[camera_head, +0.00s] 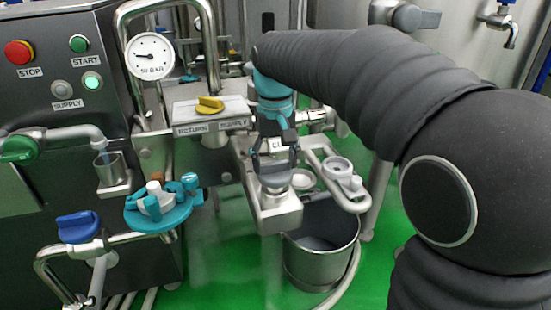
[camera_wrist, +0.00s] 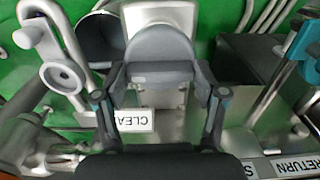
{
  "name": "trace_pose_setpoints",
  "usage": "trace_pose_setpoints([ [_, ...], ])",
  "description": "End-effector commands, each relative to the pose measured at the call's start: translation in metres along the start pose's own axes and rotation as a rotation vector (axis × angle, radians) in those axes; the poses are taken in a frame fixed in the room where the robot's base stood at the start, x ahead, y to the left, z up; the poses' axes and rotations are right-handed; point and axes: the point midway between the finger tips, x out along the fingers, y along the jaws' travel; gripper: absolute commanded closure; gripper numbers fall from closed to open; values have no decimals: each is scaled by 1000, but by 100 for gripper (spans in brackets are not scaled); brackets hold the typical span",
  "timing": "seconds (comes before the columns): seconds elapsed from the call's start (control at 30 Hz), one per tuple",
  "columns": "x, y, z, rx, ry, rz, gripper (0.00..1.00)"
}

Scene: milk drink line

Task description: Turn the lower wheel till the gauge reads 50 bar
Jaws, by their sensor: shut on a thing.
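The white round gauge (camera_head: 150,56) is at the upper left of the head view, with its dark needle pointing left; its small marks are too fine to read exactly. A teal wheel-like part (camera_head: 172,216) with a white hub sits low on the machine's front, left of my gripper and apart from it. My gripper (camera_head: 277,164) points down and is shut on a grey rounded cup-like piece (camera_head: 275,182), over a metal stand (camera_head: 276,218). The wrist view shows the same grey piece (camera_wrist: 160,46) between the fingers of my gripper (camera_wrist: 160,82).
A blue handle (camera_head: 78,227) on a pipe is at lower left, and a green handle (camera_head: 18,149) above it. A yellow knob (camera_head: 210,104) sits on the return/supply plate. A steel bucket (camera_head: 318,258) stands on the floor. A red stop button (camera_head: 18,52) is at upper left.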

Motion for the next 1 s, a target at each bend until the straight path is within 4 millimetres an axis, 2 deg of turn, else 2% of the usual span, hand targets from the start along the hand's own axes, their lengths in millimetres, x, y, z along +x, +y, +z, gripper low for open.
trace_pose_setpoints([
  [0.2, 1, 0, 0, -1, -1, 0, 64],
  [0.23, 1, 0, 0, -1, -1, 0, 22],
  [0.3, 1, 0, 0, -1, -1, 0, 4],
  [0.73, -5, 0, 0, -1, 1, 0, 4],
  [0.87, -21, 0, -1, -1, 3, 0, 4],
  [1.0, -48, 0, -1, -1, 4, 0, 4],
])
